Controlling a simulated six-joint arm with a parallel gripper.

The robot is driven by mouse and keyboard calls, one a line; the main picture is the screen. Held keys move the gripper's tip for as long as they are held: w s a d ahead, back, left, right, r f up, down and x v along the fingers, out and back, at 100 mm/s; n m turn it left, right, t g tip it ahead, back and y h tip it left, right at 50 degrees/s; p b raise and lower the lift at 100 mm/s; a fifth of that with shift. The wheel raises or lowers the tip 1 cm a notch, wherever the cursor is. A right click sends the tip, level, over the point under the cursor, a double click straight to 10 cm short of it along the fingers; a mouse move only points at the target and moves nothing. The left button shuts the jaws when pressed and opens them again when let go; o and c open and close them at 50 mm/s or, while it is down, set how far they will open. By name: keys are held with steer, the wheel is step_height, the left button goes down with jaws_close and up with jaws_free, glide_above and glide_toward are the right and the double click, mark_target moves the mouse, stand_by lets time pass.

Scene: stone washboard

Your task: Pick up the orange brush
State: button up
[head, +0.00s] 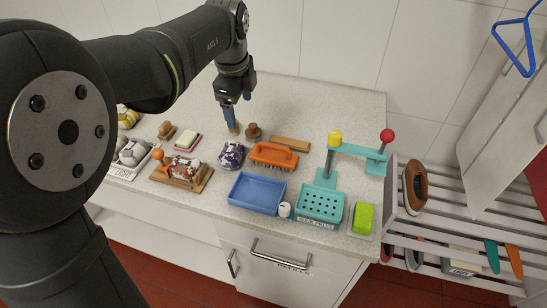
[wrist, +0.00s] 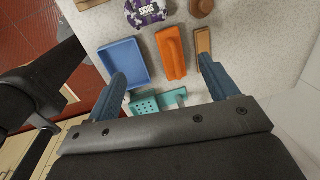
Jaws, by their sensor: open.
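The orange brush (head: 273,155) lies on the speckled stone counter, behind the blue tray (head: 233,191). In the wrist view the orange brush (wrist: 171,53) is long and upright in the picture, between the blue tray (wrist: 146,79) and a wooden piece (wrist: 202,42). My gripper (head: 233,128) is above the back of the counter, left of and behind the brush. In the wrist view my gripper (wrist: 164,72) has its two blue fingers wide apart with nothing held, and the brush shows between and beyond them.
A brown knobbed piece (head: 253,131) and a wooden bar (head: 290,144) are near the brush. A purple patterned bundle (head: 231,155) lies to its left. A teal press (head: 321,203) with a red-knobbed lever (head: 386,136) stands to the right. A green sponge (head: 363,217) is at the front right.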

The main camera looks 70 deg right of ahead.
steer(key=s, duration=0.7)
glide_above(274, 155)
steer(key=a, duration=0.1)
step_height(274, 155, down, 12)
steer(key=shift+f, duration=0.15)
steer(key=shift+d+f, duration=0.2)
steer(key=shift+f, duration=1.15)
steer(key=shift+d+f, duration=0.15)
steer(key=shift+f, duration=1.15)
steer(key=shift+c, duration=0.5)
steer(key=c, duration=1)
